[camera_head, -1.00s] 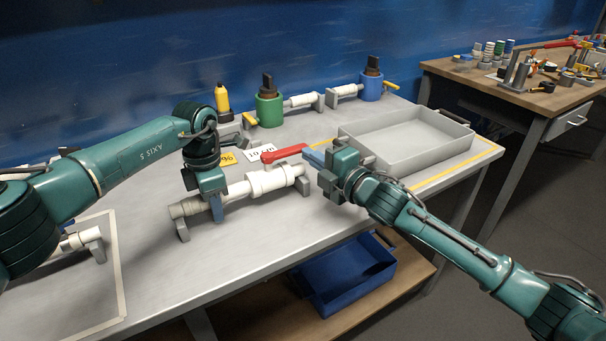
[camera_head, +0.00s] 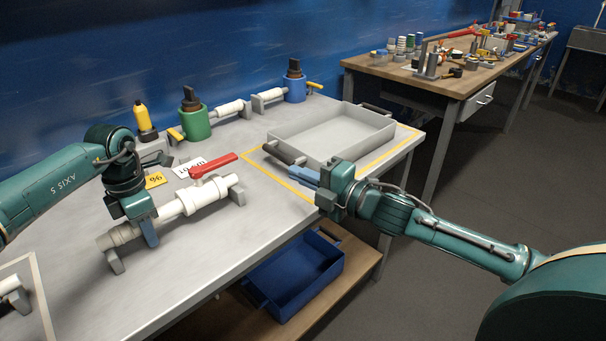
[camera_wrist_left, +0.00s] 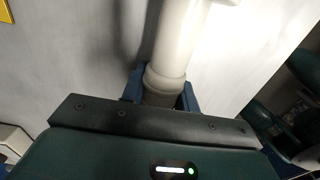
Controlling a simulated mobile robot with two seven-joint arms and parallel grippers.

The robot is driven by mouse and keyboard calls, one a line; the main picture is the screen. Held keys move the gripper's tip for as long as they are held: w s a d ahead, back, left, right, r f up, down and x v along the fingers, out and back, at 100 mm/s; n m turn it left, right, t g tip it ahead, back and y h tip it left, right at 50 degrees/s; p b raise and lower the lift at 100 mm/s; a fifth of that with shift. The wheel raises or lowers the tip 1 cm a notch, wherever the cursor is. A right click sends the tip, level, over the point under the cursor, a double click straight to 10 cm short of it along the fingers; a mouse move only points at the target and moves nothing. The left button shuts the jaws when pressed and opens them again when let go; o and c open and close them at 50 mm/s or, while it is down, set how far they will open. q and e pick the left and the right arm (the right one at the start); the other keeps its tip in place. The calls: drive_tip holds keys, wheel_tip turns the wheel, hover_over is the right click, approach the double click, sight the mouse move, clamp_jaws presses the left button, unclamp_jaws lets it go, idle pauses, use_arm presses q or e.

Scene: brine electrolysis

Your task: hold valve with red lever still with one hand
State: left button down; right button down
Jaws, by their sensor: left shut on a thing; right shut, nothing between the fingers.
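The white valve (camera_head: 207,192) with a red lever (camera_head: 218,166) lies on grey supports on the left part of the table. Its lever points up to the right in the head view. My left gripper (camera_head: 150,231) is shut on the left end of the valve's pipe. In the left wrist view the white pipe (camera_wrist_left: 177,45) runs between the blue fingers (camera_wrist_left: 160,88). My right gripper (camera_head: 302,176) is shut and empty, in front of the grey tray and to the right of the lever, apart from it.
A grey tray (camera_head: 335,157) stands at the back right inside yellow tape. A green container (camera_head: 195,122), a blue container (camera_head: 295,88) and a yellow bottle (camera_head: 143,117) stand along the back. A blue bin (camera_head: 296,277) sits on the shelf below. Small white and yellow cards lie behind the valve.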

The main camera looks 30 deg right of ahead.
idle(0.3)
use_arm(q)
drive_tip(key=c, duration=1)
unclamp_jaws()
drive_tip(key=shift+r, duration=0.1)
wheel_tip(320, 180, up, 12)
drive_tip(key=shift+f, duration=0.1)
